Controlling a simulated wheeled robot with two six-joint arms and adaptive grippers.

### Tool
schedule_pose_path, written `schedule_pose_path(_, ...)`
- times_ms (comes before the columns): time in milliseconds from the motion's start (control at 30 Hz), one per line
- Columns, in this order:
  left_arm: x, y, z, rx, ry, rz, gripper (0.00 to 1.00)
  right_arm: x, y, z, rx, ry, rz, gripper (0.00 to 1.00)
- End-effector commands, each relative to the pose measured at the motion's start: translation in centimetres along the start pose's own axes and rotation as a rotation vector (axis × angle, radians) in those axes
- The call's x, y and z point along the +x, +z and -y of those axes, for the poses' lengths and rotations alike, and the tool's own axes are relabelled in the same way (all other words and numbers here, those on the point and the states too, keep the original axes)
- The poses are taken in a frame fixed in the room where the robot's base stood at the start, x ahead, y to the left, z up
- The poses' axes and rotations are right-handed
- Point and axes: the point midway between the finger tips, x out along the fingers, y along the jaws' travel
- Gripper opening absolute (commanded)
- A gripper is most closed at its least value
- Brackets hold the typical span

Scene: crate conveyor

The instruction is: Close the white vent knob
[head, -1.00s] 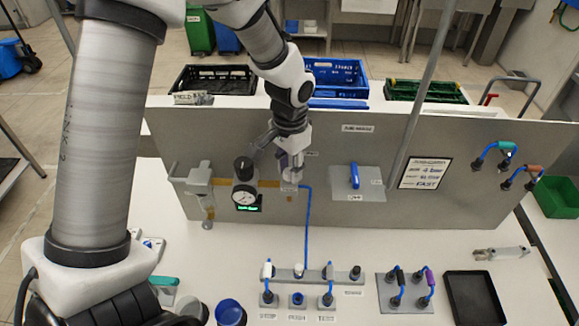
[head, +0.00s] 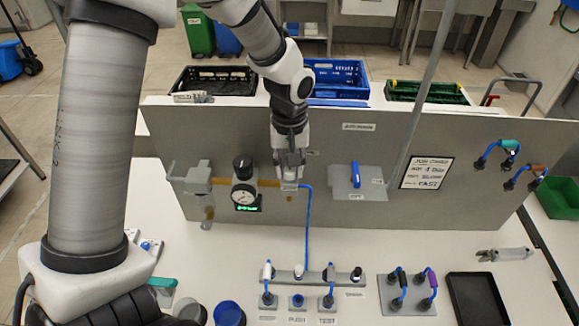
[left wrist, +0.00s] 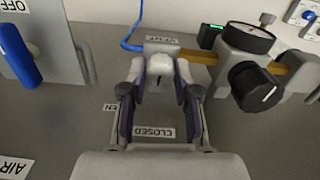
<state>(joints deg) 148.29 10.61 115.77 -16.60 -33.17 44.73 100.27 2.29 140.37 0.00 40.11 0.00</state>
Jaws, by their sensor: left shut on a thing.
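The white vent knob (left wrist: 161,72) sits on the upright grey panel below the "VENT" label (left wrist: 165,50) in the left wrist view. A dark pointer line shows on it. My left gripper (left wrist: 160,82) is shut on the knob, one finger on each side. A "CLOSED" label (left wrist: 153,132) lies towards the palm, and another label (left wrist: 110,107) is partly hidden by a finger. In the head view my left gripper (head: 289,172) reaches down the panel's front and hides most of the knob. My right gripper is not in view.
A gauge with a black knob (head: 243,170) is close left of my left gripper. A blue-handled valve (head: 355,176) is to its right. A blue hose (head: 307,230) runs down to the bench fittings. A black tray (head: 478,300) lies at the bench's right.

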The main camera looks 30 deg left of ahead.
Motion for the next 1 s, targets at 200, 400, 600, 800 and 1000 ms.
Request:
schedule_pose_path(200,0.25,0.14,0.10,-0.068,-0.003,0.005,0.00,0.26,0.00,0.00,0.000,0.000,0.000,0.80)
schedule_pose_path(400,0.22,0.14,0.10,-0.088,-0.003,0.005,0.00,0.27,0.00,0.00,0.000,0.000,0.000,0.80)
schedule_pose_path(600,0.19,0.13,0.10,-0.089,-0.003,0.005,0.00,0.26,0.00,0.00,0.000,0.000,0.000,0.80)
schedule_pose_path(800,0.16,0.11,0.08,-0.088,-0.003,0.004,0.56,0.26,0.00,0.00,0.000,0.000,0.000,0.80)
schedule_pose_path(1000,0.07,0.05,0.05,-0.087,-0.001,0.002,0.56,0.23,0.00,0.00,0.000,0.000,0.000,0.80)
